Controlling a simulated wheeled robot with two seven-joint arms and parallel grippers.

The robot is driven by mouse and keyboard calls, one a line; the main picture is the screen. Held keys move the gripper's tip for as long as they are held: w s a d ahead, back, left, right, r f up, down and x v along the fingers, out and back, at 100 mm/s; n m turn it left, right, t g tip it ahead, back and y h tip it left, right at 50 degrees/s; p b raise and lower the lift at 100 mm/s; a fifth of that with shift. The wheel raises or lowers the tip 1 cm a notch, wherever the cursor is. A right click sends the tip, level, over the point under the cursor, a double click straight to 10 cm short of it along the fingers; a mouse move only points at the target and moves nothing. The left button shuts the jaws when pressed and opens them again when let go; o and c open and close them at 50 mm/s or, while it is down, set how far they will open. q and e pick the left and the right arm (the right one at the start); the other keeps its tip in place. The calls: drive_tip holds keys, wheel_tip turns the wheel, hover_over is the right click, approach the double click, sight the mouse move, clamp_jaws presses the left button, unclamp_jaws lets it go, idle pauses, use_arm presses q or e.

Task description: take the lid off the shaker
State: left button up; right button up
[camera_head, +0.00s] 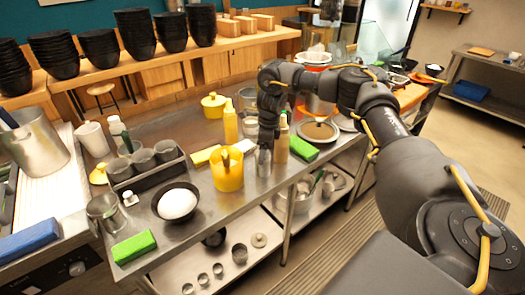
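A small metal shaker (264,163) stands upright on the steel counter, near its front edge. My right gripper (267,143) points down directly over the top of the shaker. The gripper's dark fingers hide the shaker's top, so I cannot make out the lid or whether the fingers are shut on it. My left gripper is not in view.
A yellow container (227,172) stands just left of the shaker, with a yellow bottle (230,122) behind it. A sauce bottle (282,142) and a green sponge (303,149) are close on the right. A black bowl (160,205) holds something white.

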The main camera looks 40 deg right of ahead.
drive_tip(key=c, duration=0.7)
drive_tip(key=shift+r+b, duration=0.45)
drive_tip(key=shift+r, duration=0.1)
drive_tip(key=s+a+r+b, duration=0.1)
drive_tip(key=s+a+r, duration=0.6)
drive_tip(key=a+r, duration=0.4)
drive_tip(key=shift+s+a+r+b, duration=0.35)
drive_tip(key=shift+a+r, duration=0.05)
drive_tip(key=shift+a, duration=0.05)
